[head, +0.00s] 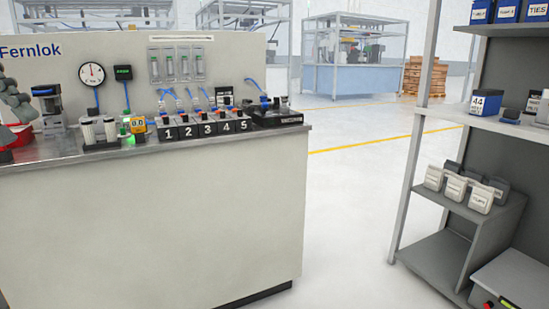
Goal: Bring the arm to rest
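I see no clear part of either gripper in the head view. Neither my left nor my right fingertips show, so what they hold is hidden. No yellow arm link shows either.
A dial gauge (92,74) and a black device (275,113) are on the bench. Grey rounded items (15,100) sit above a red container (17,135). A shelf rack (436,257) with boxes stands at right. Open floor (345,210) lies between bench and rack.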

